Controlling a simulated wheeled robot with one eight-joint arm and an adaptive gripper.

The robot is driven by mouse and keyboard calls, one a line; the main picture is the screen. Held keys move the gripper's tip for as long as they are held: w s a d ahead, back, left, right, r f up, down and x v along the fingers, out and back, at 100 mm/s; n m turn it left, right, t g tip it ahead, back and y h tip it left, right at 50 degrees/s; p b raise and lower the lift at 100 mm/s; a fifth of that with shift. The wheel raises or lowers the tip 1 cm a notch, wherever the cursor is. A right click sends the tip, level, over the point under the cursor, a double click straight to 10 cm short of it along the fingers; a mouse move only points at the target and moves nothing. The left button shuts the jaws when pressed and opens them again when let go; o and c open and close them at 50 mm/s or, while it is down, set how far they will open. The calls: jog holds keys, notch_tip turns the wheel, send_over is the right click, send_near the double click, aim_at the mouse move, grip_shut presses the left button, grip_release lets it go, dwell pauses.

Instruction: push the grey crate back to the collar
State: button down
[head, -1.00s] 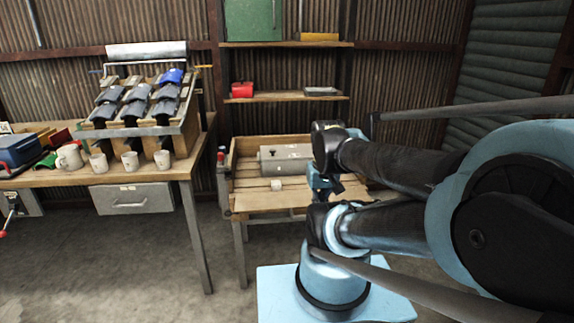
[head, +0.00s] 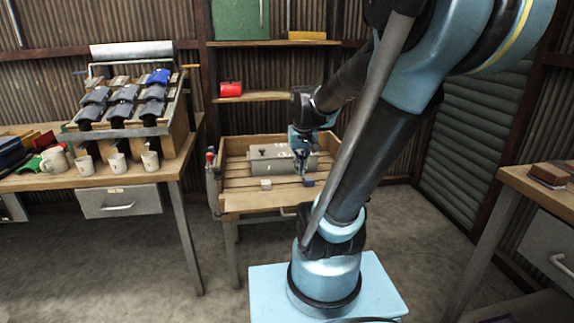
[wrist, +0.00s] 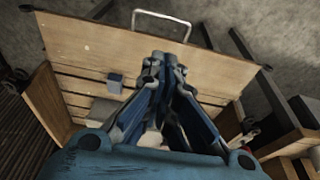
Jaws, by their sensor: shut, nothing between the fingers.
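A grey box (head: 268,158), the only thing that looks like the grey crate, sits near the back of a slatted wooden tray bench (head: 245,202). My gripper (head: 302,172) is shut and empty, pointing down over the tray at the front right of the grey box. It hides part of the box, and I cannot tell whether they touch. In the wrist view the closed fingers (wrist: 165,62) cover the tray's middle. I cannot make out a collar for certain.
A small pale block (head: 266,184) and a small blue-grey block (head: 308,182) lie on the slats in front of the box; the blue-grey one is close to my gripper. Mugs (head: 117,163) and a tilted rack (head: 160,128) stand on the left table. Another bench (head: 520,180) stands right.

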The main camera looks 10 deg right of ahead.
aim_at(284, 154)
jog(key=w+f, duration=0.2)
jog(key=w, duration=1)
jog(key=w+f, duration=0.2)
jog(key=w, duration=1)
jog(key=shift+t, duration=0.4)
jog(key=x, duration=0.9)
jog(key=shift+s+d+f, duration=0.1)
jog(key=shift+d+f, duration=0.05)
jog(key=shift+f, duration=0.1)
jog(key=w, duration=0.2)
jog(key=shift+w+f, duration=0.25)
jog(key=shift+w, duration=0.8)
jog(key=w, duration=0.6)
jog(key=shift+w, duration=0.25)
jog(key=shift+s, duration=0.15)
